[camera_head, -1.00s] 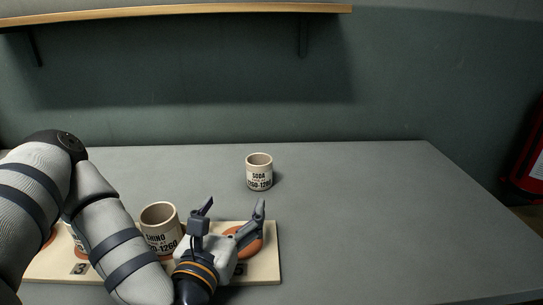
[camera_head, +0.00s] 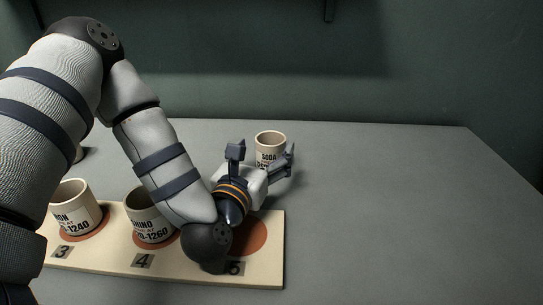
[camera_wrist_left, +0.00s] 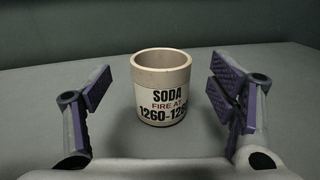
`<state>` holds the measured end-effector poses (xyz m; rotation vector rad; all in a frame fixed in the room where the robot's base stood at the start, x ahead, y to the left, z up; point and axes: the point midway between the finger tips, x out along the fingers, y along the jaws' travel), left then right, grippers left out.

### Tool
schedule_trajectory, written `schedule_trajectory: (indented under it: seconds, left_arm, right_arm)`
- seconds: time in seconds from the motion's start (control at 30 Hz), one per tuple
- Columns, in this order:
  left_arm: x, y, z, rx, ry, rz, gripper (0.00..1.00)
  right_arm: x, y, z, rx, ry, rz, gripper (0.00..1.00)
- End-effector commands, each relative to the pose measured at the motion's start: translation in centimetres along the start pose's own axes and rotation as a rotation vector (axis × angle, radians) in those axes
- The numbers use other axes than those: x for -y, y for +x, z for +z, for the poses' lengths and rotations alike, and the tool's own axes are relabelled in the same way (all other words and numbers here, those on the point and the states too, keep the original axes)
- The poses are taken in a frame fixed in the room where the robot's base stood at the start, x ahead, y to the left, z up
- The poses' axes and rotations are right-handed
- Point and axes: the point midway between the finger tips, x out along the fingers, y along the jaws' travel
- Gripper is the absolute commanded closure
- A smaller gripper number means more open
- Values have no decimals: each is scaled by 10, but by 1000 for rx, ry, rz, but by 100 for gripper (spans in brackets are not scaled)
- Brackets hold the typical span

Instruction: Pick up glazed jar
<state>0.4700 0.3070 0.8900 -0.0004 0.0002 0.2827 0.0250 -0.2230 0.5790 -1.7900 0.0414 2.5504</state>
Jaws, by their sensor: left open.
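The glazed jar is most likely the cream cup (camera_head: 269,144) labelled "SODA FIRE AT 1260-128…"; it stands upright on the grey table beyond the board. It also shows in the left wrist view (camera_wrist_left: 161,88), between and beyond the two fingers. My left gripper (camera_head: 264,153) is open and empty, just in front of the cup, with one finger on each side. In the left wrist view the left gripper (camera_wrist_left: 158,105) has clear space between each finger and the cup. In the head view, the gripper hides the cup's lower part. My right gripper is out of view.
A pale board (camera_head: 110,262) with numbered places lies at the front. A cup (camera_head: 75,207) stands at 3 and another (camera_head: 148,214) at 4. The round orange spot (camera_head: 249,237) by 5 holds no cup. The table's right side (camera_head: 400,210) is clear.

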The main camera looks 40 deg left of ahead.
Motion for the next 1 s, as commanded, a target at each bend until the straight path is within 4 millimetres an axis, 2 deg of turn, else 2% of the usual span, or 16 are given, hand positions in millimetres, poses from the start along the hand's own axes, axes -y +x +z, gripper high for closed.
schedule_trajectory:
  seconds: [0.1,0.2,0.43,0.47,0.7,1.0]
  left_arm:
    - [1,24,2,7,3,-1,23]
    - [0,37,0,3,1,0,23]
    - [0,41,-1,0,0,0,23]
    - [1,40,-1,0,0,0,28]
    - [1,40,-1,0,0,0,80]
    - [1,40,2,2,-1,0,80]
  right_arm:
    - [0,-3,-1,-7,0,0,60]
    - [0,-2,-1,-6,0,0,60]
    - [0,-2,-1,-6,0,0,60]
    - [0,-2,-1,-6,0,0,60]
    - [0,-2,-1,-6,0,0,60]
    - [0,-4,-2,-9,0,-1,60]
